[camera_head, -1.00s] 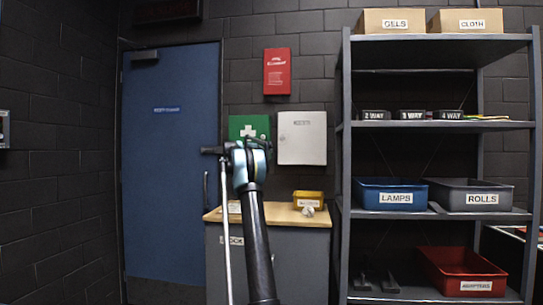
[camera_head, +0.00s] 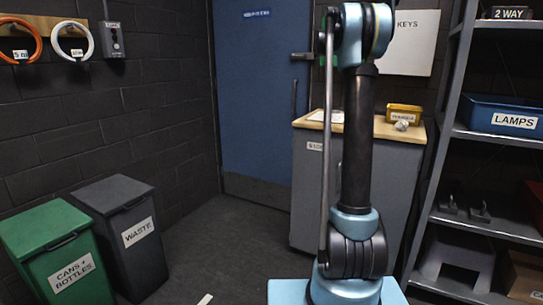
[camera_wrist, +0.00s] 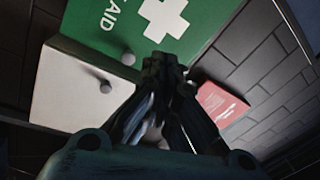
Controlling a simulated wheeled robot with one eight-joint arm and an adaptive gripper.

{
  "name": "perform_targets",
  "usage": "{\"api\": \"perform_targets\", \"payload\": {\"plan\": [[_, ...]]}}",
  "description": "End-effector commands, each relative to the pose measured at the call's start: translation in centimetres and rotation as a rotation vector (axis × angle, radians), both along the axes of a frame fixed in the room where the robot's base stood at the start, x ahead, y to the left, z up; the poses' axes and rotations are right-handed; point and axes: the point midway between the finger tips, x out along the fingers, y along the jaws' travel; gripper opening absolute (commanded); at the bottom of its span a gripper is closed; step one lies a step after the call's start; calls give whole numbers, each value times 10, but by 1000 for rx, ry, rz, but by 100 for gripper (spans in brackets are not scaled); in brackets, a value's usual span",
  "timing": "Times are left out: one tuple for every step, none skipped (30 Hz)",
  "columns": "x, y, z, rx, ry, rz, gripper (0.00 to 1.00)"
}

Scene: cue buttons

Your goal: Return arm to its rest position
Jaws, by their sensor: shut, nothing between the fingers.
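My arm stands upright right of centre in the head view, rising from my light blue base. Its upper joint is cut by the top edge there. My gripper is not clearly visible in the head view. In the wrist view my gripper (camera_wrist: 163,68) points away from the camera, its dark fingers together with nothing between them. Beyond the fingers are the green first-aid box (camera_wrist: 200,20), a white cabinet (camera_wrist: 75,95) and a red box (camera_wrist: 220,103), all tilted in that view. I see no contact with them.
A grey cabinet with a wooden top (camera_head: 306,125) stands behind my arm, with a yellow bin (camera_head: 404,112) on it. A metal shelf (camera_head: 437,150) is at right. A green bin (camera_head: 50,240) and a grey waste bin (camera_head: 125,225) stand left.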

Motion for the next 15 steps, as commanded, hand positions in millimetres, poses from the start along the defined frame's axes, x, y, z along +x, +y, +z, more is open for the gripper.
{"api": "perform_targets", "payload": {"plan": [[-11, 13, -1, -29, 21, 44, 0], [-17, 21, -2, -47, 35, 73, 0], [-25, 32, -5, -71, 54, 110, 0], [-31, 40, -7, -89, 69, 137, 0], [-38, 48, -10, -108, 85, 165, 0], [-47, 59, -14, -132, 107, 201, 0], [-54, 67, -18, -149, 124, 228, 0], [-62, 75, -22, -167, 141, 255, 0], [-72, 85, -29, -191, 166, 289, 0], [-80, 93, -34, -210, 184, 315, 0], [-88, 101, -40, -227, 204, 340, 0], [-100, 111, -48, -251, 230, 373, 0], [-109, 119, -55, -268, 251, 398, 0], [-118, 126, -62, -285, 271, 422, 0], [-131, 136, -72, -308, 298, 455, 0]]}}
